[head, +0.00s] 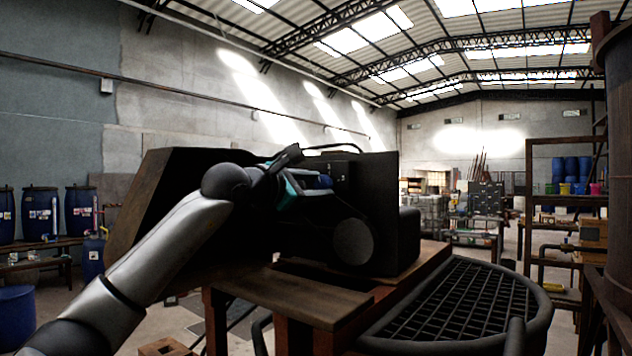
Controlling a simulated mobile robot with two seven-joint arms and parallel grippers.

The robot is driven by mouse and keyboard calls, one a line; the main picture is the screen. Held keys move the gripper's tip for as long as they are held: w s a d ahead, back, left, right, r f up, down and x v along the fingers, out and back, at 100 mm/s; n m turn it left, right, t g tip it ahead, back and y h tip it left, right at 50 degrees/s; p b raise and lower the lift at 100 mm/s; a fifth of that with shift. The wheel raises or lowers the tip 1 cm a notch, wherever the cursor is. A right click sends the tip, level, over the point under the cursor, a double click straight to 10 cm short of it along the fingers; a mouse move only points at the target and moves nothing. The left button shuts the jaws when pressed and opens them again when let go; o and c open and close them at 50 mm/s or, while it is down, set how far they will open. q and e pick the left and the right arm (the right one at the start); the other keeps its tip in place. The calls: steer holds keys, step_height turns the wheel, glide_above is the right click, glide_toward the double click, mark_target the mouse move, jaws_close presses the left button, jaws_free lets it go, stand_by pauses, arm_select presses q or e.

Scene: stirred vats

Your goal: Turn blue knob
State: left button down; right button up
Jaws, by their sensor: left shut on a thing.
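The blue knob (322,182) is on the front of a dark machine (385,190) on a wooden stand. Only a small part of it shows, dark blue and in shadow. My left arm comes in from the lower left, and my left gripper (303,182), dark with teal parts, is at the knob and shut on it. The gripper and wrist hide most of the knob and the panel around it, so the knob's angle cannot be told. My right gripper is not in view.
A wooden ledge (290,298) juts out below the machine. A black grated platform with a rounded rim (545,310) stands at the lower right, by a large dark vat (614,150). Blue drums (80,211) stand at the far left. Open floor lies behind.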

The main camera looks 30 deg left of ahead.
arm_select(q)
steer(key=shift+m+p, duration=0.4)
steer(key=shift+m, duration=1.1)
steer(key=shift+c, duration=1.8)
jaws_free()
steer(key=shift+s+a+f+b, duration=0.1)
steer(key=shift+s+b, duration=0.2)
steer(key=shift+s, duration=0.2)
steer(key=s+a+b, duration=0.1)
steer(key=s+b, duration=0.4)
steer(key=s, duration=0.9)
steer(key=shift+b, duration=0.35)
